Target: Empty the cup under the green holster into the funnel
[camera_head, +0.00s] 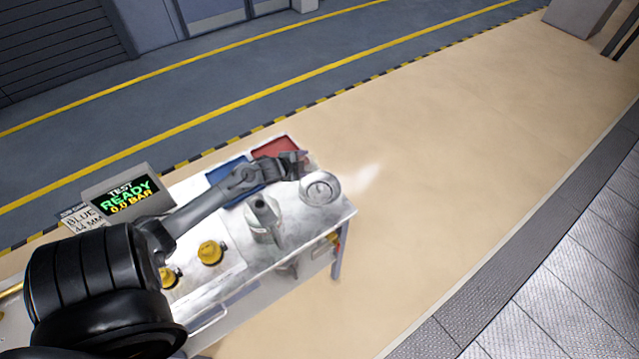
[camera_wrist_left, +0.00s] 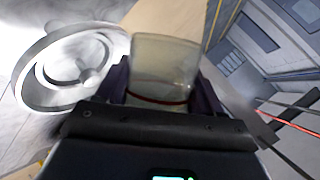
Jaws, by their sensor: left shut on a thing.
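My left gripper (camera_head: 303,160) is shut on a clear, pale cup (camera_wrist_left: 165,60), with its dark fingers on both sides of the cup in the left wrist view. A thin reddish-brown line crosses the cup low down; I cannot tell if it is liquid. In the head view the cup cannot be made out clearly. A round pale metal piece (camera_head: 320,189) with a wide rim and raised centre, perhaps the funnel, is close by at the table's far right corner. It also shows left of the cup, apart from it, in the left wrist view (camera_wrist_left: 34,88). No green holster is visible. My right gripper is not in view.
A red tray (camera_head: 275,146) and a blue tray (camera_head: 226,171) lie behind my arm. Yellow parts (camera_head: 210,252) and a READY screen (camera_head: 127,194) are to the left. The floor at right is free.

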